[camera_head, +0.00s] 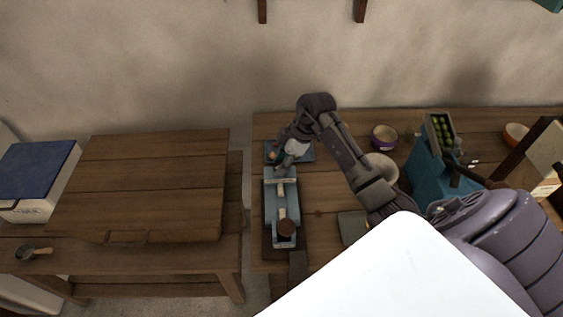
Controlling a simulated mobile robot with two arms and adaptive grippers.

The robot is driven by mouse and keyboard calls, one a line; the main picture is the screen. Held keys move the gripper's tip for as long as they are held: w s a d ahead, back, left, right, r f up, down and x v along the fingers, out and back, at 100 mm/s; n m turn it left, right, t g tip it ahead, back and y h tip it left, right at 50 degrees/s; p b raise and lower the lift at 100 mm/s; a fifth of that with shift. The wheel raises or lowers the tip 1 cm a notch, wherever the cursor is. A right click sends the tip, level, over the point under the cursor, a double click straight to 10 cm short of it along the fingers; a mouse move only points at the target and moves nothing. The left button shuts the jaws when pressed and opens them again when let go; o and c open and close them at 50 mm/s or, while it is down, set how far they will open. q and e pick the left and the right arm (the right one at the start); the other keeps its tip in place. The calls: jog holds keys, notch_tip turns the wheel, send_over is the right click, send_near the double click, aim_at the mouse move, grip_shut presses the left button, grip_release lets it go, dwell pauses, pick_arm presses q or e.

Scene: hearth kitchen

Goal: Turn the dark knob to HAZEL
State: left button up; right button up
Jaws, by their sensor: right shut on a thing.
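My right gripper (283,160) reaches down over a small blue panel (307,153) near the back left of the right-hand table. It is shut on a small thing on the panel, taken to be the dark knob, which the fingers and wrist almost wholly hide. A small orange-tan round piece (273,155) shows on the panel just left of the gripper. No lettering such as HAZEL can be read at this size, and the knob's pointing direction cannot be told. My left gripper is not in view.
A purple-rimmed bowl (384,136), a pale bowl (383,170) and a teal box (433,175) stand to the right.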

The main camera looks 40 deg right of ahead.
jog(key=shift+d+n+g, duration=0.1)
jog(key=shift+n+g, duration=0.3)
jog(key=shift+n, duration=0.6)
jog(key=shift+w+n+g, duration=0.1)
jog(key=shift+n+g, duration=0.2)
jog(key=shift+n, duration=0.5)
jog(key=n+g+b, duration=0.1)
jog(key=n, duration=0.2)
jog(key=shift+f+n, duration=0.1)
jog(key=shift+n, duration=0.2)
jog(key=n+g+b, duration=0.1)
jog(key=n+b, duration=0.1)
jog(key=n, duration=0.1)
jog(key=n+g+b, duration=0.1)
jog(key=n, duration=0.2)
jog(key=shift+w+g+b, duration=0.2)
jog(key=shift+g+b, duration=0.15)
jog(key=shift+g, duration=0.05)
jog(key=shift+a+n+g+h+b, duration=0.1)
jog(key=shift+n+g+h+b, duration=0.35)
jog(key=shift+n, duration=0.7)
jog(key=shift+a+n+g+h+b, duration=0.15)
jog(key=shift+n+h+b, duration=0.2)
jog(key=shift+n+b, duration=0.55)
jog(key=shift+n, duration=0.45)
jog(key=o, duration=1.1)
